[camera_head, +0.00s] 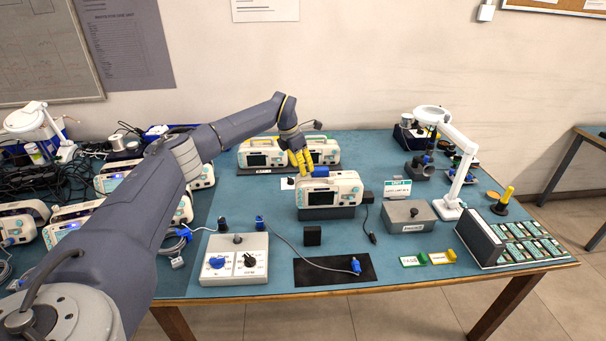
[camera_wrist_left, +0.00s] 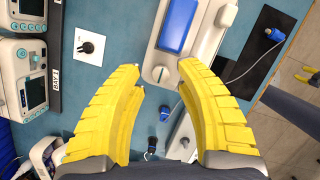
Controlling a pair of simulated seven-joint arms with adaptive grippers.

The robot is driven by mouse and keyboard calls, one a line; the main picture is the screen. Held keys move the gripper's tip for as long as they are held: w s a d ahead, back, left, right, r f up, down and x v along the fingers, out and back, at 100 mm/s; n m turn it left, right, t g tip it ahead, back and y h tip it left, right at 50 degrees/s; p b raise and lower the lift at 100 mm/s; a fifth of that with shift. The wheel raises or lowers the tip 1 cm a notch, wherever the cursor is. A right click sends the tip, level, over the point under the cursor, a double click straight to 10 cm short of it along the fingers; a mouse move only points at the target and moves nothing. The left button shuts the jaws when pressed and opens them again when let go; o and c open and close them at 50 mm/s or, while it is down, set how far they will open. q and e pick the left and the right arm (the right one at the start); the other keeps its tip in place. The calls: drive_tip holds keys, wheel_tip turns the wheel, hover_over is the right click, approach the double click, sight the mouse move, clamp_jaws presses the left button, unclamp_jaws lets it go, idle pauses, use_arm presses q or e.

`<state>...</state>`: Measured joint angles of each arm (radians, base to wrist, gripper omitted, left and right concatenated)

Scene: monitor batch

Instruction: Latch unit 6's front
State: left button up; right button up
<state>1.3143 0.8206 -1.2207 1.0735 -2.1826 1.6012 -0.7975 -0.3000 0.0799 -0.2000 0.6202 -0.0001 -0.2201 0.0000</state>
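A white monitor (camera_head: 330,193) with a dark screen and a blue block (camera_head: 322,172) on top stands upright on a dark stand mid-table; I cannot read a unit number on it. My left gripper (camera_head: 301,172) is just above and behind its left end. In the left wrist view its yellow fingers (camera_wrist_left: 160,78) are spread with nothing between them, and the monitor's white top (camera_wrist_left: 156,60) and blue block (camera_wrist_left: 178,25) lie just beyond the tips. The monitor's front latch is not distinguishable. A small yellow two-pronged shape (camera_wrist_left: 306,74), probably my right gripper, shows at the right edge.
Two monitors (camera_head: 262,153) stand on a rack behind. A switch box (camera_head: 234,258), black mat (camera_head: 335,271) with a blue-ended cable, and black block (camera_head: 312,236) lie in front. A grey box (camera_head: 409,216), white lamp (camera_head: 458,172) and card rack (camera_head: 512,242) are right. Several monitors crowd the left.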

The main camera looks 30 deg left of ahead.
use_arm(q)
drive_tip(key=shift+f, duration=0.15)
drive_tip(key=shift+f, duration=1.1)
drive_tip(key=shift+c, duration=0.4)
clamp_jaws()
